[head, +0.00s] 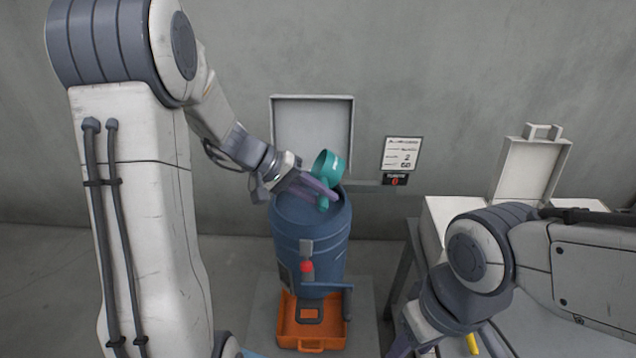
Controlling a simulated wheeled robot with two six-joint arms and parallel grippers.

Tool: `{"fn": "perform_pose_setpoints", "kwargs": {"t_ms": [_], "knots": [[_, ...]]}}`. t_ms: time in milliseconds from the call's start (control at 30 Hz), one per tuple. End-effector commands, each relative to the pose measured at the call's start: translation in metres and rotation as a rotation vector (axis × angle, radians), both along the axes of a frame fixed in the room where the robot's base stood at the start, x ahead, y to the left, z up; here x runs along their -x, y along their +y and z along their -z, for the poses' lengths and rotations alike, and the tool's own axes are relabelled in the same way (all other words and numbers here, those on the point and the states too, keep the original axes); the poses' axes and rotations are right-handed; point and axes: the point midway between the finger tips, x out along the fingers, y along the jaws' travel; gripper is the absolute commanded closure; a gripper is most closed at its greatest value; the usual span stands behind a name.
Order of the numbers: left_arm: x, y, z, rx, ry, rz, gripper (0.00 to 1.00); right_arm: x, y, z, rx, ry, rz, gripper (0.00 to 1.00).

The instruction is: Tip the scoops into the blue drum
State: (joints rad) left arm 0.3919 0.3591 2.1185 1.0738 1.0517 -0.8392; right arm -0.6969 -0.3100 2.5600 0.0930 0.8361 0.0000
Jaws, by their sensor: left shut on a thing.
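A teal scoop (328,163) is above the top of the blue drum (310,225), with its cup tilted and its handle pointing down. My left gripper (321,191) is shut on the scoop's handle, over the drum's top. The drum's opening is mostly hidden by the gripper and scoop, and I cannot see what is in the scoop. My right gripper (410,345) is low at the bottom edge, partly cut off and turned away, so its jaws do not show clearly.
An orange tray (312,340) sits at the drum's foot. An upright grey panel (312,122) stands behind the drum. A sign (401,153) is on the wall. At right is a table with a white open-lidded case (528,168) and a yellow item (473,344).

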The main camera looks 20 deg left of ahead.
Motion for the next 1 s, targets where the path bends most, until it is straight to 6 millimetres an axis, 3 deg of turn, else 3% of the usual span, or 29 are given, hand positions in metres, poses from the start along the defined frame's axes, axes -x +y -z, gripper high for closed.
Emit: {"fn": "perform_pose_setpoints", "kwargs": {"t_ms": [33,400,800,1000], "knots": [[0.0,-0.002,-0.01,-0.025,0.008,0.003,1.0,0.0,0.0,-0.016,0.0,0.0,-0.002,0.53],[-0.002,-0.01,-0.013,-0.32,0.093,0.007,1.0,0.0,0.0,-0.072,0.0,-0.001,-0.008,0.53],[-0.003,-0.014,-0.014,-0.523,0.152,0.005,1.0,0.0,0.0,-0.132,0.0,0.0,-0.002,0.53],[-0.004,-0.015,-0.005,-0.637,0.176,0.008,1.0,0.0,0.0,-0.137,0.001,0.001,-0.002,0.53]]}}
